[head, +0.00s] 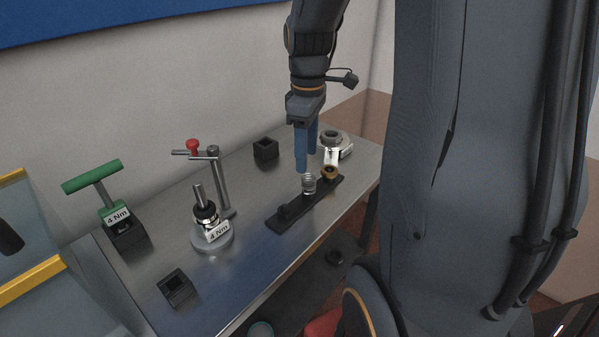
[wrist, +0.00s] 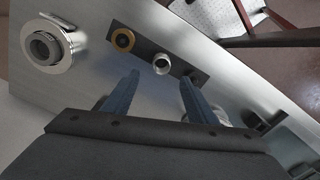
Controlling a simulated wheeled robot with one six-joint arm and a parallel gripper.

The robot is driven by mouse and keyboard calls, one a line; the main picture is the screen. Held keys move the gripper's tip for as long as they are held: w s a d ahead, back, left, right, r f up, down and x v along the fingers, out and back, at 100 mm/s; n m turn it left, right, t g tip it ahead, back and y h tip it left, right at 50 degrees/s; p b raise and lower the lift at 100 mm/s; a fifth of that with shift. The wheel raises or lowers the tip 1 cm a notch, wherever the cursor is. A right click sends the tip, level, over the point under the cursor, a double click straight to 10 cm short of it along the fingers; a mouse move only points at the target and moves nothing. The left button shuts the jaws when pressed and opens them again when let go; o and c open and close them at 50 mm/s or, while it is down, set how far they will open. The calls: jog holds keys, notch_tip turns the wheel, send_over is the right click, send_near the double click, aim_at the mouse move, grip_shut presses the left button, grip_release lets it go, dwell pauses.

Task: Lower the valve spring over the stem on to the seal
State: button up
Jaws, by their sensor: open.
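The valve spring (head: 309,184) is a small pale metal coil standing upright on a black rack (head: 283,217). In the wrist view the spring (wrist: 161,66) shows end-on, in line with the gap between my fingers. My gripper (head: 304,168) has blue fingers pointing down, open and empty, just above the spring; in the wrist view the fingertips (wrist: 160,77) are apart on either side. The valve stem (head: 198,193) stands upright on a round metal base (head: 212,242) to the left. A dark collar around the stem looks like the seal (head: 205,212).
A brass ring (head: 330,172) sits on the rack beside the spring. A post with a red-knobbed arm (head: 193,146) rises beside the stem. A green T-handle (head: 92,176) stands in a black block at left. Black sockets (head: 177,288) and a metal ring part (head: 331,137) stand on the bench.

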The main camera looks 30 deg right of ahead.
aim_at(307, 176)
notch_tip(307, 176, down, 6)
jog(key=shift+s+a+f+p, duration=0.1)
jog(key=shift+s+p, duration=0.05)
jog(key=shift+p, duration=0.75)
jog(key=shift+f, duration=0.7)
jog(key=c, duration=1.1)
jog(key=shift+c, duration=0.2)
